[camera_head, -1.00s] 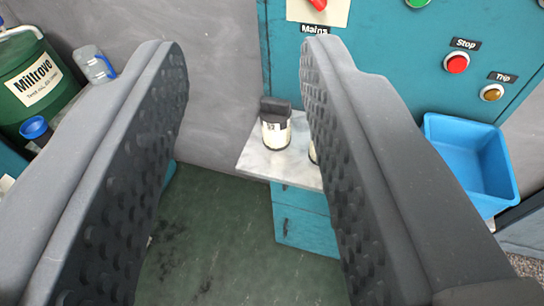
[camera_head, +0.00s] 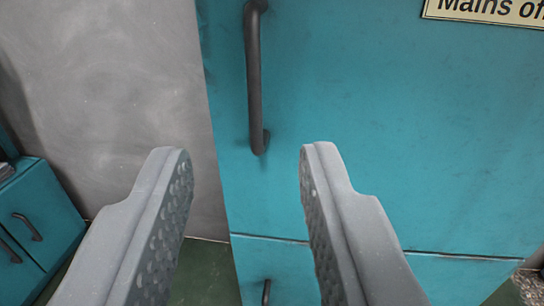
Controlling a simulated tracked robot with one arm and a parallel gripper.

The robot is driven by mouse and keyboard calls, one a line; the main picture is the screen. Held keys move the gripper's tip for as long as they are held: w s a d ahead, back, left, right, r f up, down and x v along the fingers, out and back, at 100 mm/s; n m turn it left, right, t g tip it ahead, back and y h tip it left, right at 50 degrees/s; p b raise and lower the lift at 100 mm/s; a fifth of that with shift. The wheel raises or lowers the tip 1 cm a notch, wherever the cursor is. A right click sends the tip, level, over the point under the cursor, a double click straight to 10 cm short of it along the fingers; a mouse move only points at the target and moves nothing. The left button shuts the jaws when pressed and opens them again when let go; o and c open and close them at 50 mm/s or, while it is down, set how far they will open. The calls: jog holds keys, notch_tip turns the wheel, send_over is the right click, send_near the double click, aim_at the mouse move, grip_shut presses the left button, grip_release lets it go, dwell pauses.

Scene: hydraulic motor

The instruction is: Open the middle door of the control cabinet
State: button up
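The teal control cabinet fills the middle and right of the view. One of its doors (camera_head: 340,130), the panel above a horizontal seam, carries a dark vertical bar handle (camera_head: 254,85) near its left edge. The handle's upper end is close to the top edge of the picture. The door looks closed; its top edge is out of view. I cannot tell from this frame alone that it is the middle door. My gripper (camera_head: 244,158) is open and empty. Its grey studded fingers appear apart, below the handle in the picture, with the handle's lower end between them sideways.
Below the seam is a lower teal panel (camera_head: 285,265) with another dark handle (camera_head: 266,292), partly cut off. A "Mains off" sign (camera_head: 490,10) is at top right. A small teal drawer unit (camera_head: 40,215) stands at left by the grey wall (camera_head: 110,90). Green floor shows below.

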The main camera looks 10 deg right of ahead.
aim_at(254, 72)
jog(key=w+b, duration=0.1)
jog(key=w, duration=0.3)
jog(key=w+d+b, duration=0.1)
jog(key=w, duration=0.3)
jog(key=w+f+b, duration=0.1)
jog(key=w, duration=0.3)
jog(key=shift+w+d, duration=0.25)
jog(key=shift+w, duration=0.05)
jog(key=shift+w+d+r, duration=0.1)
jog(key=shift+w+r, duration=0.05)
jog(key=shift+w, duration=0.4)
grip_shut()
